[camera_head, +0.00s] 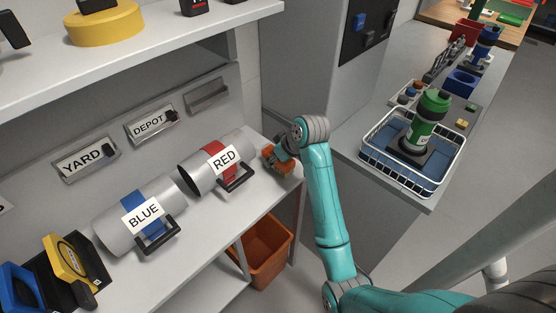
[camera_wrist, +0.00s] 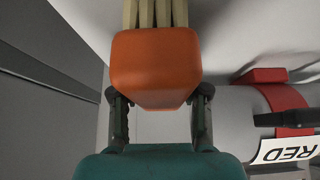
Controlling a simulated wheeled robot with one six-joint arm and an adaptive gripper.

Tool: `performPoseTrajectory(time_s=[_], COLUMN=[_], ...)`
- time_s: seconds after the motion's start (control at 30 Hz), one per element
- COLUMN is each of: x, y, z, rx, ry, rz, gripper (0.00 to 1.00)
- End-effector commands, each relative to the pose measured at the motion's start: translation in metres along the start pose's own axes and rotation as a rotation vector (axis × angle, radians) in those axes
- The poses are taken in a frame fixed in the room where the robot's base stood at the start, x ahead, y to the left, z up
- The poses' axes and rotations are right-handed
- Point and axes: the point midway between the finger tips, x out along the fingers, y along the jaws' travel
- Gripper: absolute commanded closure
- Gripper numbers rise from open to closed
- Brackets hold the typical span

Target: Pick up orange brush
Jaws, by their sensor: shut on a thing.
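The orange brush (camera_wrist: 154,68) fills the upper middle of the wrist view, with an orange block and pale tan bristles (camera_wrist: 154,13) pointing to the top of the picture. My gripper (camera_wrist: 158,108) has a finger on each side of the orange block and is shut on it. In the head view the brush (camera_head: 272,158) is small and partly hidden by my gripper (camera_head: 277,153). It is at the right end of the grey shelf (camera_head: 262,203), beside the red-banded tube. I cannot tell whether the brush touches the shelf.
The tube labelled RED (camera_head: 207,170) lies close to the left of my gripper; the BLUE tube (camera_head: 118,225) is farther left. A white wire basket (camera_head: 437,182) with a green bottle (camera_head: 425,125) stands on the right counter. An orange bin (camera_head: 265,255) sits below the shelf.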

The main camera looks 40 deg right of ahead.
Motion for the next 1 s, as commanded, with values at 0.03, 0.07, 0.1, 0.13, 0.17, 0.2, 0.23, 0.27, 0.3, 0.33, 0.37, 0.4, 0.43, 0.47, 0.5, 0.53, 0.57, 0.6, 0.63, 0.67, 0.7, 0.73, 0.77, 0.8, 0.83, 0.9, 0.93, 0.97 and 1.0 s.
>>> performPoseTrajectory(time_s=[0.03,0.07,0.1,0.13,0.17,0.2,0.23,0.27,0.3,0.33,0.37,0.4,0.43,0.47,0.5,0.53,0.57,0.6,0.63,0.67,0.7,0.73,0.77,0.8,0.83,0.9,0.93,0.97,1.0], x=[0.000,0.000,0.000,0.000,0.000,-0.002,-0.003,-0.005,-0.008,-0.012,-0.016,-0.022,-0.027,-0.031,-0.038,-0.043,-0.048,-0.054,-0.059,-0.062,-0.067,-0.071,-0.074,-0.077,-0.079,-0.082,-0.083,-0.084,-0.084], y=[0.000,0.000,0.000,0.000,0.000,0.000,0.000,0.000,0.000,0.000,0.000,0.001,0.001,0.001,0.001,0.001,0.001,0.001,0.001,0.001,0.001,0.001,0.001,0.000,0.000,0.000,0.000,0.000,0.000], z=[0.000,0.000,0.000,0.000,0.000,-0.001,-0.002,-0.004,-0.006,-0.008,-0.011,-0.015,-0.018,-0.021,-0.026,-0.029,-0.032,-0.036,-0.039,-0.041,-0.044,-0.046,-0.048,-0.050,-0.051,-0.053,-0.054,-0.054,-0.054], rx=[0.000,0.000,0.000,0.000,0.000,0.000,0.000,-0.001,-0.001,-0.001,-0.002,-0.002,-0.002,-0.001,-0.001,-0.002,-0.002,-0.002,-0.002,-0.001,0.000,-0.001,-0.001,-0.001,-0.001,-0.001,-0.001,0.000,0.000], ry=[0.000,0.000,0.000,0.000,0.000,0.000,0.000,0.001,0.001,0.003,0.003,0.004,0.005,0.003,0.004,0.004,0.005,0.003,0.004,0.003,0.002,0.003,0.002,0.002,0.002,0.001,0.000,0.000,0.000], rz=[0.000,0.000,0.000,0.000,0.000,0.000,0.000,0.000,0.001,0.001,0.001,0.002,0.002,0.002,0.002,0.002,0.003,0.002,0.002,0.002,0.002,0.002,0.002,0.001,0.001,0.001,0.001,0.000,0.000], gripper=[0.97,0.97,0.97,0.97,0.97,0.97,0.97,0.97,0.97,0.97,0.97,0.97,0.97,0.97,0.97,0.97,0.97,0.97,0.97,0.97,0.97,0.97,0.97,0.97,0.97,0.97,0.97,0.97,0.97])
